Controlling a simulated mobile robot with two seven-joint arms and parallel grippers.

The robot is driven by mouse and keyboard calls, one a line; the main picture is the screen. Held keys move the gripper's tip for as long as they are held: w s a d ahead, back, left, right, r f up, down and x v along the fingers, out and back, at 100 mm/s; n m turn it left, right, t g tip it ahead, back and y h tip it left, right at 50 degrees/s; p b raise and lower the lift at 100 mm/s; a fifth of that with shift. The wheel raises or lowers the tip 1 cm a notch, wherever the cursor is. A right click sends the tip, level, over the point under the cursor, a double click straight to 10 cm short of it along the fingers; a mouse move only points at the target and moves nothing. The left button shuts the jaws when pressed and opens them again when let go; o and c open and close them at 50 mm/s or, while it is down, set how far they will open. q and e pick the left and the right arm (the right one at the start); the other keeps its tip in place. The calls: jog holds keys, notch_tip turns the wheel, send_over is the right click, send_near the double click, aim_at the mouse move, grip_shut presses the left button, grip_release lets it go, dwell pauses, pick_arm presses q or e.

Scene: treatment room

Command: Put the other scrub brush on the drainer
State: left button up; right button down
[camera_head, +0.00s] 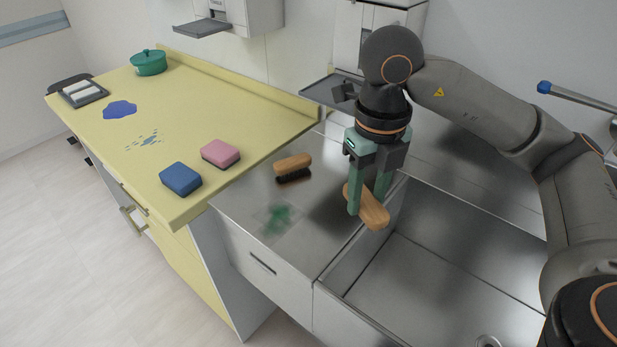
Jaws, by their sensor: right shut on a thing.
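My right gripper (366,198) points down and is shut on a scrub brush (373,212) with a light wooden back. The brush is at the boundary between the metal drainer (244,205) and the sink basin; I cannot tell whether it touches the metal. Its bristles are hidden. Another scrub brush (293,164), with a wooden back and dark bristles facing down, sits on the drainer to the left of the gripper. My left gripper is not in view.
The sink basin (440,285) opens to the right of the drainer. A green smear (279,217) marks the drainer's front. The yellow counter on the left holds a blue sponge (180,178), a pink sponge (221,153) and a green pot (148,63). Wall dispensers stand behind.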

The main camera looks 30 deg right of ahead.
jog(key=shift+s+d+r, duration=0.2)
jog(key=shift+d+r, duration=0.2)
jog(key=shift+d, duration=0.2)
jog(key=shift+w+d+n, duration=0.15)
jog(key=shift+w+n, duration=0.05)
jog(key=shift+n, duration=0.1)
jog(key=w+f, duration=0.2)
jog(key=w, duration=0.2)
jog(key=w+f, duration=0.3)
jog(key=w, duration=0.1)
jog(key=w+d+f+p, duration=0.1)
jog(key=w+f, duration=0.2)
jog(key=w, duration=0.1)
jog(key=shift+d+f, duration=0.1)
jog(key=shift+f, duration=0.05)
jog(key=shift+w+d+f, duration=0.1)
jog(key=shift+w+f, duration=0.55)
jog(key=shift+f, duration=0.1)
notch_tip(320, 180, down, 3)
jog(key=shift+r+p, duration=0.1)
jog(key=shift+p, duration=0.25)
